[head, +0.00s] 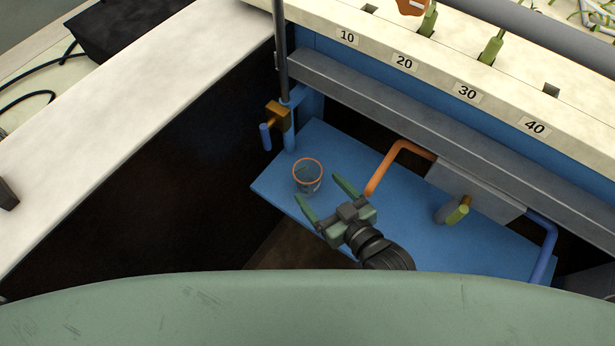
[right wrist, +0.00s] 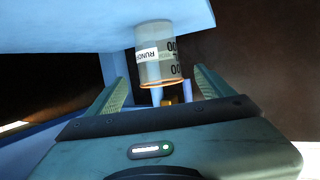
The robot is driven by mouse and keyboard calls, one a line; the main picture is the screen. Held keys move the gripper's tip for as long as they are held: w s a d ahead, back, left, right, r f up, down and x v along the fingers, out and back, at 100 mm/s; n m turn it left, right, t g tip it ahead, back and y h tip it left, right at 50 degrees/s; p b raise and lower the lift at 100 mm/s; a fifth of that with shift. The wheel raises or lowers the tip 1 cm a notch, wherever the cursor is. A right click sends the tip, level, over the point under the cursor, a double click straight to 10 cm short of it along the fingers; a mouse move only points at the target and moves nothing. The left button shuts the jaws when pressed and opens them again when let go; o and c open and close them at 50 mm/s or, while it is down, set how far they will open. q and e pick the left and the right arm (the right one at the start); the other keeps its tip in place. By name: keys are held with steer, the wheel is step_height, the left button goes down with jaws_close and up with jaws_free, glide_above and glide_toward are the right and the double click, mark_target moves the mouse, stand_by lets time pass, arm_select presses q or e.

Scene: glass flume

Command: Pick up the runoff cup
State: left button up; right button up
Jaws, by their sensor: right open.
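The runoff cup (head: 308,180) is a small clear cup with an orange rim. It stands upright on the blue shelf (head: 335,145), near its left end. In the right wrist view the cup (right wrist: 155,66) appears upside down, with a partly readable "RUNOFF" label and black marks. My right gripper (head: 324,197) is open and empty, its two green fingers pointing towards the cup. In the head view the cup is just beyond the fingertips. In the right wrist view it appears between the two fingers (right wrist: 160,76). My left gripper is not in view.
An orange pipe (head: 385,165) rises right of the gripper, beside a grey block (head: 470,188) with a yellow-green-tipped fitting. A grey post with an orange-brown clamp (head: 278,115) stands left behind the cup. A numbered pale rail (head: 435,75) runs above the shelf. Dark space lies left.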

mark_target(301, 166)
steer(key=w+a, duration=0.2)
steer(key=w, duration=0.1)
steer(key=shift+w, duration=0.15)
steer(key=x, duration=0.5)
steer(key=shift+w+a+f, duration=0.1)
steer(key=shift+w+a, duration=0.1)
steer(key=shift+w, duration=0.15)
steer(key=c, duration=1.4)
